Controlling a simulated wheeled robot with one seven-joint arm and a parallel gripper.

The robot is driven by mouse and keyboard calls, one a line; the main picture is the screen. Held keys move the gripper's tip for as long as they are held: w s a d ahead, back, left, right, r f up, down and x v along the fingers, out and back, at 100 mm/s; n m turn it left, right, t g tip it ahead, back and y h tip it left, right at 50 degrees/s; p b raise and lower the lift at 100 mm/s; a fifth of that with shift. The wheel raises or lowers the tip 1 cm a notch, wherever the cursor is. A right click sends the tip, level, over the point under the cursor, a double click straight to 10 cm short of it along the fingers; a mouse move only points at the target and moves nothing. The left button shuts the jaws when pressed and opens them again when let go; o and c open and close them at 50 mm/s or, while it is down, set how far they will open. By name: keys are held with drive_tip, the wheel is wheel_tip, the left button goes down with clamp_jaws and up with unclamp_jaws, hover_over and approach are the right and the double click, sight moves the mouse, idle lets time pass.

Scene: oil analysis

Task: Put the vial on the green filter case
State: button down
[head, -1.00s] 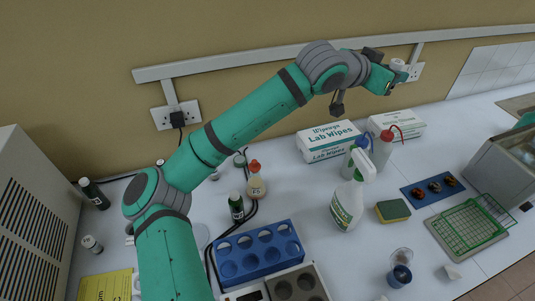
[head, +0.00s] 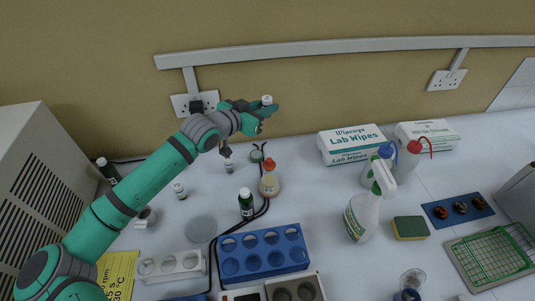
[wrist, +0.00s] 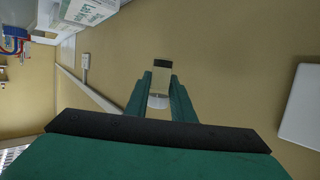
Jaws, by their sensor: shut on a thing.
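My gripper (head: 266,111) is raised in front of the back wall and shut on a small vial (head: 267,99) whose white end shows above the fingers. In the wrist view the vial (wrist: 161,78) sits between the two green fingers, with a pale body, a dark end and a white end. A small round green item (head: 257,154), which looks like the green filter case, lies on the bench near the wall, below my gripper in the head view. Its top detail is too small to tell.
A sauce-like bottle with an orange-red cap (head: 269,180), a dark green bottle (head: 246,204) and a small white-capped vial (head: 229,165) stand close to the green item. Black cables run beside them.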

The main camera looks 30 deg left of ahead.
wheel_tip(320, 180, down, 5)
drive_tip(key=s+a, duration=0.2)
drive_tip(key=s, duration=0.1)
hover_over(256, 154)
wheel_tip(256, 154, down, 5)
drive_tip(key=shift+f, duration=2.6)
drive_tip(key=shift+f, duration=0.2)
drive_tip(key=c, duration=1.5)
unclamp_jaws()
drive_tip(key=shift+o, duration=0.2)
drive_tip(key=shift+r, duration=0.25)
drive_tip(key=v, duration=0.7)
drive_tip(key=shift+s+d, duration=0.1)
drive_tip(key=shift+s, duration=0.2)
